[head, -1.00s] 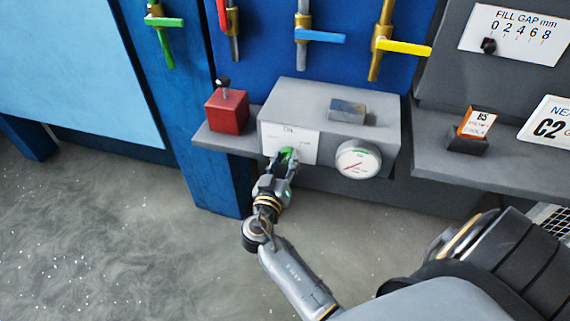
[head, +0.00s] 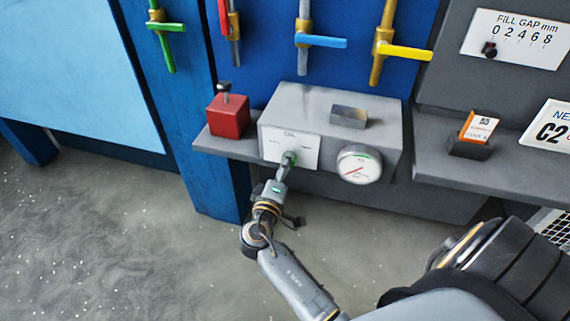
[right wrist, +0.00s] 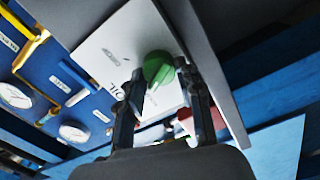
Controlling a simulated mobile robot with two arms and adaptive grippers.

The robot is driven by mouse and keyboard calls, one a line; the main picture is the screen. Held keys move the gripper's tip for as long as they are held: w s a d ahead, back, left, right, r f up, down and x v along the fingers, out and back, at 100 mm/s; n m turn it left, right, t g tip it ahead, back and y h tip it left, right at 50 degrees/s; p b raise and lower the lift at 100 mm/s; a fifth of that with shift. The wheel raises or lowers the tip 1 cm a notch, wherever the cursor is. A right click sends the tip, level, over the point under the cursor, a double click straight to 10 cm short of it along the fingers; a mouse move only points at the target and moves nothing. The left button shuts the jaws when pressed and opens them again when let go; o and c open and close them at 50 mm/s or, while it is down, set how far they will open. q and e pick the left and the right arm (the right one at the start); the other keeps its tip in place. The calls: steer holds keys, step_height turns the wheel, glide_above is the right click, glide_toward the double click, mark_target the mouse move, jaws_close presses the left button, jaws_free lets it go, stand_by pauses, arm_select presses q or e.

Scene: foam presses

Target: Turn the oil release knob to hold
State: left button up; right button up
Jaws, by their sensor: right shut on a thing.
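The green oil knob (head: 289,157) sits on a white plate (head: 306,158) marked OIL, on the front of a grey box (head: 279,105). My right gripper (head: 284,168) is at the knob, its fingers seen nearly edge-on in the head view. In the right wrist view the green knob (right wrist: 158,69) lies between the two dark fingertips of the right gripper (right wrist: 159,80), which is shut on it. The small lettering on the plate is too small to read, and the fingers partly hide the knob in the head view. My left gripper is not in view.
A round gauge (head: 359,165) is right of the knob. A red block (head: 228,117) stands on the shelf at left, and a grey block (head: 348,116) lies on the box. Coloured valve levers hang above. The floor in front is clear.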

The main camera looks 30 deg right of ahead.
steer(key=shift+w+r+n+p, duration=0.1)
steer(key=shift+n+p, duration=0.15)
steer(key=shift+n, duration=0.55)
steer(key=shift+w+r+n+p, duration=0.1)
steer(key=shift+n+p, duration=0.1)
steer(key=shift+n, duration=0.6)
steer(key=o, duration=1)
steer(key=shift+c, duration=0.2)
steer(key=shift+o, duration=0.9)
steer(key=shift+f, duration=0.2)
steer(key=v, duration=1.2)
steer(key=shift+s+d, duration=0.1)
